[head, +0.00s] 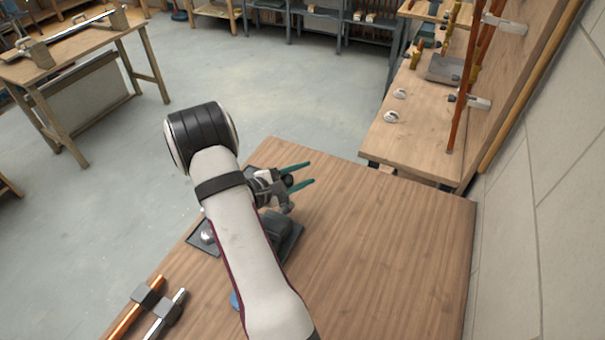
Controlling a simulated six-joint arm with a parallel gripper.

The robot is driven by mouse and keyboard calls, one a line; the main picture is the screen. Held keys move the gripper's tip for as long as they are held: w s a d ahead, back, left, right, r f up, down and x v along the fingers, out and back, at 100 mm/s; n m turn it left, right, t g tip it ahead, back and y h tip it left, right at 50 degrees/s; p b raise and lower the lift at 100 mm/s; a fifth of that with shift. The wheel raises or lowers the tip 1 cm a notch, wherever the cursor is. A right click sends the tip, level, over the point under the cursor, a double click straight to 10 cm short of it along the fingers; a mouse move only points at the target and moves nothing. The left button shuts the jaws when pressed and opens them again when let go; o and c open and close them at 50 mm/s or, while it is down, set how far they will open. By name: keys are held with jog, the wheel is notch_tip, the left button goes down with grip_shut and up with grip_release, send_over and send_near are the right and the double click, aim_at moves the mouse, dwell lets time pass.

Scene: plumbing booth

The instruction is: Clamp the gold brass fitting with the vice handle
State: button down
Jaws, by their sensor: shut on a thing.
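My gripper (298,176) has two teal fingers pointing right, above the far part of the wooden bench. The fingers stand apart around a small dark rounded piece, which looks like part of the vice handle (288,180). The grey vice (287,232) sits on the bench just below the gripper, partly hidden behind my arm. A grey metal part shows between the gripper and the vice body. I cannot make out the gold brass fitting; my arm hides much of the vice.
The wooden bench (375,255) is clear to the right of the vice. A dark flat base (203,241) with a silver rounded part shows left of my arm. Copper and silver pipes (128,318) with dark blocks lie at the front left. A wall borders the right side.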

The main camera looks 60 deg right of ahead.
jog(key=shift+s+a+f, duration=0.1)
jog(key=shift+a+f, duration=0.1)
jog(key=shift+f, duration=0.1)
jog(key=c, duration=0.8)
grip_release()
jog(key=o, duration=0.3)
jog(key=shift+d+r, duration=0.1)
jog(key=shift+r, duration=0.05)
